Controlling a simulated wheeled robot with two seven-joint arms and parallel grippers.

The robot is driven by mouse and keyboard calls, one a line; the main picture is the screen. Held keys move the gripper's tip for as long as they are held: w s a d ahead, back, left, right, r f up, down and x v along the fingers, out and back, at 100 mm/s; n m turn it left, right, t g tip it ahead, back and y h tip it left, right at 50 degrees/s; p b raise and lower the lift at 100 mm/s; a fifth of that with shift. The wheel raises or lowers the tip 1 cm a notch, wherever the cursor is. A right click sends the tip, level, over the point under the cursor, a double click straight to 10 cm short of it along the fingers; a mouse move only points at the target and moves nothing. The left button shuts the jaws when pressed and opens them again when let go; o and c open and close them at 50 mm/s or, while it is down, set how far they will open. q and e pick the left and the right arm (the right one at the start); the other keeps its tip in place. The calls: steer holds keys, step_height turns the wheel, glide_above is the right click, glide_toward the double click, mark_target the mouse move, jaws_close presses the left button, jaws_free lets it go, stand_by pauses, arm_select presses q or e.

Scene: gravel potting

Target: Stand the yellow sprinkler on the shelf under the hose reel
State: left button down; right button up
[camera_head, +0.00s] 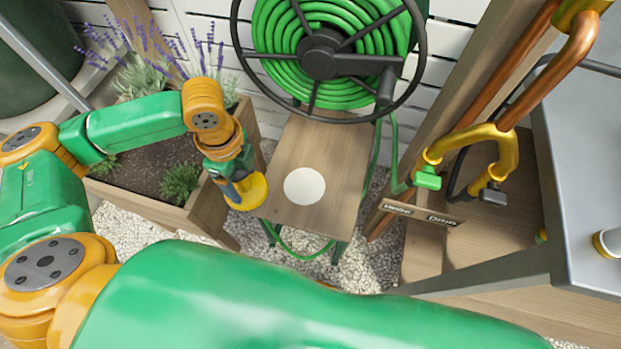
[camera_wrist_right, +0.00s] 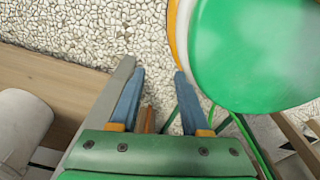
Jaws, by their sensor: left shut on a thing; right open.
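My left gripper (camera_head: 232,178) is shut on the yellow sprinkler (camera_head: 250,192), whose round yellow base faces down and looks slightly tilted. The sprinkler shows at the left edge of the wooden shelf (camera_head: 335,160), left of a white round spot (camera_head: 304,186) on it. I cannot tell how high the sprinkler is above the shelf. The spot is bare. The hose reel (camera_head: 320,55), with coiled green hose and a dark wheel, is above the back of the shelf. My right gripper (camera_wrist_right: 158,85) is open and empty over gravel in the right wrist view.
A wooden planter (camera_head: 180,217) with lavender stands left of the shelf. Copper pipes and a brass tap fitting (camera_head: 500,145) with a green connector (camera_head: 428,178) stand on the right, near a grey table (camera_head: 590,170). Green hose hangs along the shelf's right side. White gravel covers the ground.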

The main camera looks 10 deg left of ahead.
mark_target(237, 189)
arm_select(q)
steer(key=f+m, duration=0.1)
steer(key=s+a+f+m, duration=0.1)
steer(key=m, duration=0.1)
steer(key=shift+f+m, duration=0.3)
steer(key=shift+f, duration=0.1)
steer(key=shift+f+m, duration=0.4)
steer(key=w+d+f+b, duration=0.2)
steer(key=d+f, duration=0.1)
steer(key=w+d+f+b, duration=0.2)
steer(key=w+d+f, duration=0.1)
steer(key=w+d+f+b, duration=0.1)
steer(key=w+d+f, duration=0.1)
steer(key=w+d, duration=0.1)
steer(key=shift+d+f+b, duration=0.4)
steer(key=f, duration=0.1)
steer(key=f+b, duration=0.2)
steer(key=shift+w+d+f, duration=0.3)
steer(key=shift+d+f, duration=0.1)
steer(key=shift+f, duration=0.15)
arm_select(e)
steer(key=w+d+f+t, duration=0.1)
steer(key=w+f, duration=0.4)
steer(key=f, duration=0.1)
steer(key=shift+w, duration=0.35)
